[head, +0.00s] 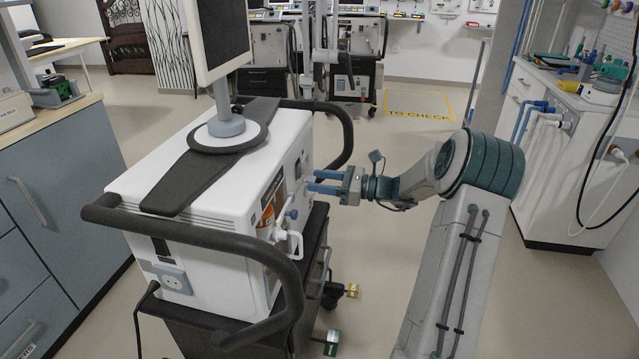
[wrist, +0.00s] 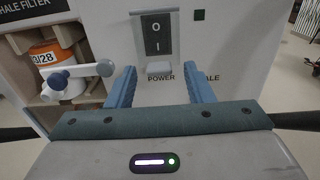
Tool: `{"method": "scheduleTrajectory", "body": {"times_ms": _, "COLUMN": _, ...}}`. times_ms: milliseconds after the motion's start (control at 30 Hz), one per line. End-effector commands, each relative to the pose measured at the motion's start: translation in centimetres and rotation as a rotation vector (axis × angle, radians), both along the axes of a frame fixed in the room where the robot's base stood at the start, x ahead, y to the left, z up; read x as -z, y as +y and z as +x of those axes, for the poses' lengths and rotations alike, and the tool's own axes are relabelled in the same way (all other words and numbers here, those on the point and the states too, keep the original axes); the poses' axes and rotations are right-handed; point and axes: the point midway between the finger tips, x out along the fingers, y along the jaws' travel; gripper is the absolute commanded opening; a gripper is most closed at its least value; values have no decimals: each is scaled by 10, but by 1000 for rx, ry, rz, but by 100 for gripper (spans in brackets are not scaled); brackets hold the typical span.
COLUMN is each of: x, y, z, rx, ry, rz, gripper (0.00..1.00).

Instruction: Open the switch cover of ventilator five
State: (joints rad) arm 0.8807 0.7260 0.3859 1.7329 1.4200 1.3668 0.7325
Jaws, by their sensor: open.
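A white ventilator (head: 215,165) stands on a dark cart in the head view; I cannot read its number there. In the wrist view its side panel carries a black power switch (wrist: 157,34) marked O and I. A grey switch cover (wrist: 177,48) frames the switch and seems down over it, with a pale tab (wrist: 160,68) at its lower edge above the word POWER. My gripper (wrist: 159,78) is open and empty. Its blue fingers stand left and right of the tab, apart from it. In the head view my gripper (head: 311,182) points at the ventilator's right side.
An orange-and-white filter canister (wrist: 45,55) with a white pipe and blue-grey knob (wrist: 58,81) sits in a recess left of my fingers. Dark handle bars (head: 300,300) curve around the ventilator's ends. A counter (head: 40,180) stands left, a workbench (head: 570,130) right. Floor shows behind.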

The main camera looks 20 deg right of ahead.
Motion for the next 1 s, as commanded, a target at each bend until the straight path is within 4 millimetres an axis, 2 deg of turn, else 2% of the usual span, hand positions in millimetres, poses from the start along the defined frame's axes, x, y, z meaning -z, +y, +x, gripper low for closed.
{"method": "scheduleTrajectory", "body": {"times_ms": 333, "x": 0, "y": 4, "z": 3, "rx": -1, "ry": 0, "rz": 0, "gripper": 47}}
{"method": "scheduleTrajectory", "body": {"times_ms": 500, "x": 0, "y": 4, "z": 3, "rx": -1, "ry": 0, "rz": 0, "gripper": 2}}
{"method": "scheduleTrajectory", "body": {"times_ms": 1000, "x": -11, "y": 0, "z": 0, "rx": 0, "ry": 52, "rz": -77, "gripper": 2}}
